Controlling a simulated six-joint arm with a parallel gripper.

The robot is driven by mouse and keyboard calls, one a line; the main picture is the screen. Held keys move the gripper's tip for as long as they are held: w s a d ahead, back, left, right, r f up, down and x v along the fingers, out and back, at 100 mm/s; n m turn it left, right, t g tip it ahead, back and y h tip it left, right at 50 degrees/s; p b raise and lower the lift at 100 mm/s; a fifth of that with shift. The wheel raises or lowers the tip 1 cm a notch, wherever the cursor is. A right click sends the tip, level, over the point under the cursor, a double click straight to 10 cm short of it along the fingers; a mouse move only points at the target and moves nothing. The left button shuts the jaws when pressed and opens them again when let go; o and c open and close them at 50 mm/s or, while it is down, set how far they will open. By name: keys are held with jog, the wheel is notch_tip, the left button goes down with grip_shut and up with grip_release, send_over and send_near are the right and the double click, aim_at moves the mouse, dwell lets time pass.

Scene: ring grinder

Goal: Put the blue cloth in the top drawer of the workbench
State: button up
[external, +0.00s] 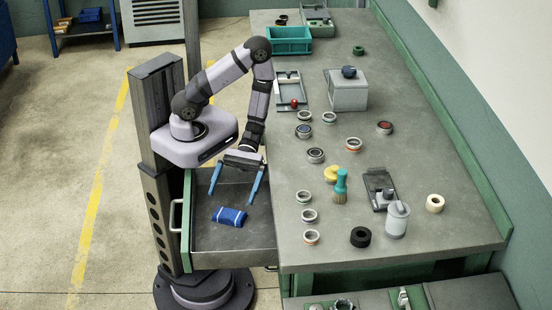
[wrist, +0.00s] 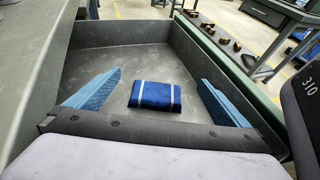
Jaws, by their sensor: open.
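The blue cloth (external: 229,216), folded with white stripes, lies flat on the floor of the open top drawer (external: 196,250) of the workbench (external: 345,243). In the wrist view the cloth (wrist: 156,96) lies beyond and between my fingers, touching neither. My gripper (external: 233,196) is open and empty, with its two blue fingers pointing down over the drawer. The fingers also show at left and right in the wrist view (wrist: 158,97). The drawer (wrist: 115,33) is pulled out, and its walls surround the cloth.
On the bench top stand several metal rings (external: 316,155), a teal-handled brush (external: 341,186), a grey canister (external: 397,220), a black tape roll (external: 361,237) and a grey box (external: 347,90). A teal crate (external: 289,40) is at the far end. The drawer floor around the cloth is mostly clear.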

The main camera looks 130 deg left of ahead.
jog(key=shift+d+r, duration=0.1)
jog(key=shift+r, duration=2.65)
jog(key=shift+p, duration=0.35)
jog(key=s+m+g+y+p, duration=0.3)
jog(key=s+m+g+y, duration=0.4)
jog(key=m, duration=0.6)
jog(key=w+a+r+m+t+y, duration=0.1)
jog(key=w+a+r+m+y, duration=0.2)
jog(key=m, duration=0.6)
jog(key=w+r+y, duration=0.2)
jog(key=w, duration=0.1)
jog(key=shift+w+r+m+t+y, duration=0.2)
jog(key=shift+w+m+t+y, duration=0.1)
jog(key=shift+w, duration=0.1)
